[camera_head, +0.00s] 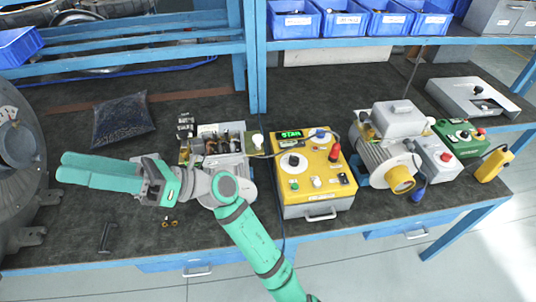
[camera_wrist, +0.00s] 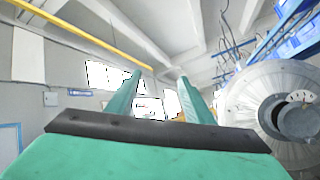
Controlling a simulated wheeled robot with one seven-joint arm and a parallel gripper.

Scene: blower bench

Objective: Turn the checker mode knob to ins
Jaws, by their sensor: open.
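The checker is a yellow box (camera_head: 323,189) on the bench in the head view, with a small lit green display (camera_head: 291,134) at its upper left. A round black knob (camera_head: 293,161) sits on its top face at the left; its pointer setting is too small to read. A blue knob (camera_head: 320,134) sits near its top edge. My gripper (camera_head: 62,168) is to the left, above the bench, pointing left and well apart from the checker. Its two green fingers (camera_wrist: 155,92) are apart and empty in the wrist view. The checker is not in the wrist view.
A motor unit (camera_head: 388,160) with a yellow cap stands right of the checker. A parts tray (camera_head: 212,145) is to its left, partly behind my arm. A black bag (camera_head: 122,119) lies at the back left. A large grey blower housing (camera_head: 18,150) stands at the left edge.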

